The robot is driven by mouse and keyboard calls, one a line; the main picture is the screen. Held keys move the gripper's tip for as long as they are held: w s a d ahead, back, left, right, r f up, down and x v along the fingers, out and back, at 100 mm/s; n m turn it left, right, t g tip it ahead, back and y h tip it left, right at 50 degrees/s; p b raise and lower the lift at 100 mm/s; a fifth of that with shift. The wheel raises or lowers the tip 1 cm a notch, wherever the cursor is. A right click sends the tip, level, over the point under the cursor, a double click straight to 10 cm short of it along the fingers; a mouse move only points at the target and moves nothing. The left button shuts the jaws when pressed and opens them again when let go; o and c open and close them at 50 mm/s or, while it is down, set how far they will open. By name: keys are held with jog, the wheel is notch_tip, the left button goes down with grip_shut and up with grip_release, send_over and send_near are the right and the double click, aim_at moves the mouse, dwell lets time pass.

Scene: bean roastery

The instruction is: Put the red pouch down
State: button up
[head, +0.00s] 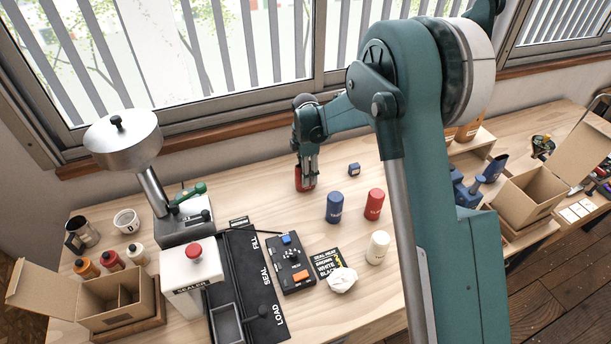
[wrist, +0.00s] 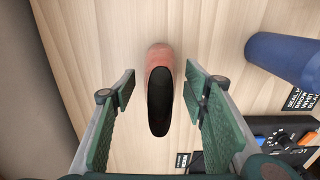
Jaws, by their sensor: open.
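The red pouch (head: 304,181) is at the back middle of the wooden table (head: 235,185), directly below my gripper (head: 308,165). In the wrist view the red pouch (wrist: 159,57) has a dark open top and lies between the two green fingers of my gripper (wrist: 160,88). The fingers are spread, with bare wood showing on both sides of the pouch. It appears to rest on the table, though its base is partly hidden.
A blue pouch (head: 334,207) and a second red pouch (head: 374,204) stand in front and to the right. A small blue block (head: 354,169) is nearby. A control box (head: 290,262) and black strip (head: 245,275) lie further forward. Bare wood lies left of my gripper.

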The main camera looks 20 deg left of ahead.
notch_tip(320, 180, up, 11)
jog(key=shift+f, duration=0.1)
dwell(0.4)
dwell(0.5)
dwell(0.3)
jog(key=shift+d, duration=0.25)
jog(key=s+d+r+m+t, duration=0.1)
jog(key=s+d+r+m, duration=0.25)
jog(key=d+r, duration=0.55)
jog(key=s+d+r+m+t+y, duration=0.15)
jog(key=d+r+m, duration=0.35)
jog(key=d, duration=0.8)
jog(key=s+d+r+m+t, duration=0.1)
jog(key=s+d+r+m, duration=0.25)
jog(key=d+r, duration=0.45)
jog(key=s+d+m+t, duration=0.1)
jog(key=s+d+m, duration=0.3)
jog(key=s+d, duration=0.3)
jog(key=s+d+m+t, duration=0.1)
jog(key=s+d+m, duration=0.25)
jog(key=d, duration=0.65)
jog(key=s+d+f+m+t, duration=0.1)
jog(key=s+d+f+m, duration=0.1)
jog(key=s+d, duration=0.3)
jog(key=s+d+f+m+h, duration=0.1)
jog(key=s+d+m, duration=0.3)
jog(key=s, duration=0.5)
jog(key=shift+s+d+f+m+t, duration=0.15)
jog(key=shift+d+f+m+t, duration=0.25)
jog(key=shift+f+m, duration=0.3)
